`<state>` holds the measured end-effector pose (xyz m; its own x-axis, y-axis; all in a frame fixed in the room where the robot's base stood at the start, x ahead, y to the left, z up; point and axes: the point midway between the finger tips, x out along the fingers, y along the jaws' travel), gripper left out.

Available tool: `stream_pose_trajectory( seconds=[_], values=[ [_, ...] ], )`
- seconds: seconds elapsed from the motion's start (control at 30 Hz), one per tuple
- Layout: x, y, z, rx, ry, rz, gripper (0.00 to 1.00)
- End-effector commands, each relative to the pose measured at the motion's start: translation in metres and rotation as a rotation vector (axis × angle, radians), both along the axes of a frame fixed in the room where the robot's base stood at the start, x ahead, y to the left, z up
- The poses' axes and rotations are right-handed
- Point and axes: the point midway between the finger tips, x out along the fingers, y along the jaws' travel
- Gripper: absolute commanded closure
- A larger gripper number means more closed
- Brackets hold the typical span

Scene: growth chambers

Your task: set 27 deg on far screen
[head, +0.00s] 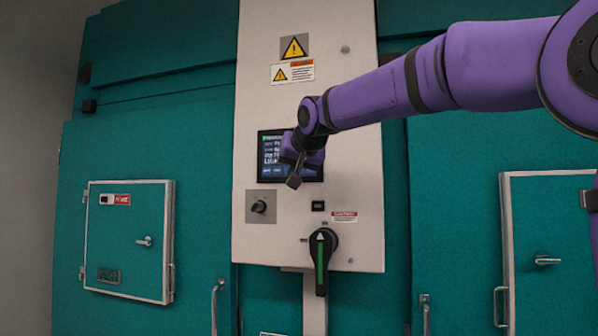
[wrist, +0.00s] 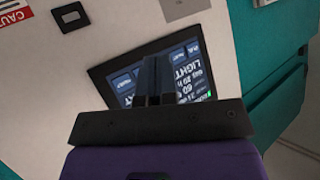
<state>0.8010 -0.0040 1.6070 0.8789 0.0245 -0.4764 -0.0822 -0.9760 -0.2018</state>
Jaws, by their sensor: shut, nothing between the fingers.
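The screen (head: 270,160) is a dark display with pale text, set in a light control panel (head: 280,110) between teal chamber doors. It also shows in the wrist view (wrist: 195,65), tilted, with the word LIGHT and several lines legible only in part. I cannot read a temperature value. My gripper (head: 294,181) is in front of the screen's lower middle, and my arm's end covers the screen's right part. In the wrist view my gripper (wrist: 155,62) has its dark fingers together over the screen, with nothing held. I cannot tell whether the fingertips touch the glass.
Below the screen are a round black knob (head: 259,207), a small black switch (head: 318,206) and a large black handle (head: 322,262) with a green stripe. Warning labels (head: 293,60) are above. Small hatches with handles flank the panel at left (head: 125,240) and right (head: 550,240).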

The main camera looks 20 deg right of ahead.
Motion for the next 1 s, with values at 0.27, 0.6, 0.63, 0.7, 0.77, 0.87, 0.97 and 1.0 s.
stream_pose_trajectory(
  seconds=[0.27, 0.6, 0.63, 0.7, 0.77, 0.87, 0.97, 1.0],
  values=[
    [0.02, -0.014, 0.0, 0.001, 0.001, 0.0, 1.0],
    [0.024, -0.017, 0.0, 0.0, 0.0, 0.0, 1.0],
    [0.024, -0.017, 0.0, 0.0, 0.0, 0.0, 1.0],
    [0.024, -0.017, 0.0, 0.0, 0.0, 0.0, 1.0],
    [0.024, -0.017, 0.0, 0.0, 0.0, 0.0, 1.0],
    [0.024, -0.017, 0.0, 0.0, 0.0, 0.0, 1.0],
    [0.024, -0.017, 0.0, 0.0, 0.0, 0.0, 1.0],
    [0.024, -0.017, 0.0, 0.0, 0.0, 0.0, 1.0]
  ],
)
